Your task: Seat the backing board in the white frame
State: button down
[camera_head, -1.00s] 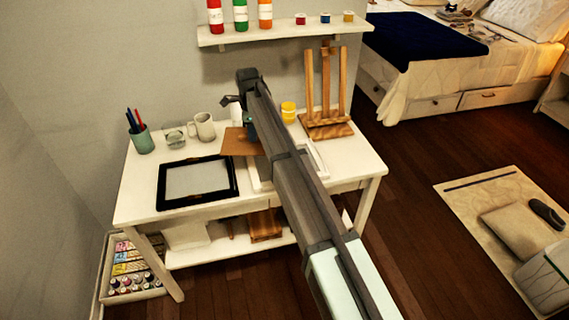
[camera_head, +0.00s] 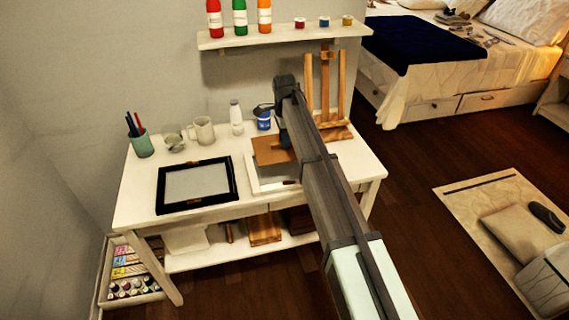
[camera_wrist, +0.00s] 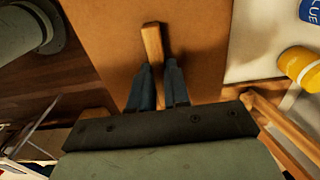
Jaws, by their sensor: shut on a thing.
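The brown backing board (camera_head: 268,155) is held above the desk, over the back part of the white frame (camera_head: 256,186). It fills much of the wrist view (camera_wrist: 205,45). My gripper (camera_wrist: 160,68) is shut on the board's small wooden tab (camera_wrist: 152,42). In the head view my arm hides the fingers, the board's right part and some of the white frame's right side. The front of the white frame shows uncovered on the desk, lying flat. The board appears raised above the frame; the exact gap cannot be told.
A black frame (camera_head: 161,190) lies left of the white frame. Behind stand a pen cup (camera_head: 141,146), a mug (camera_head: 204,130), a white bottle (camera_head: 236,117), a blue jar (camera_head: 263,121) and an easel (camera_head: 325,90). A yellow jar (camera_wrist: 303,66) shows in the wrist view.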

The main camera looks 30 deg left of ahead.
aim_at(285, 166)
jog(key=shift+f, duration=4.65)
jog(key=shift+f, duration=0.1)
jog(key=c, duration=1.1)
grip_release()
notch_tip(285, 166, up, 12)
jog(key=shift+r, duration=0.15)
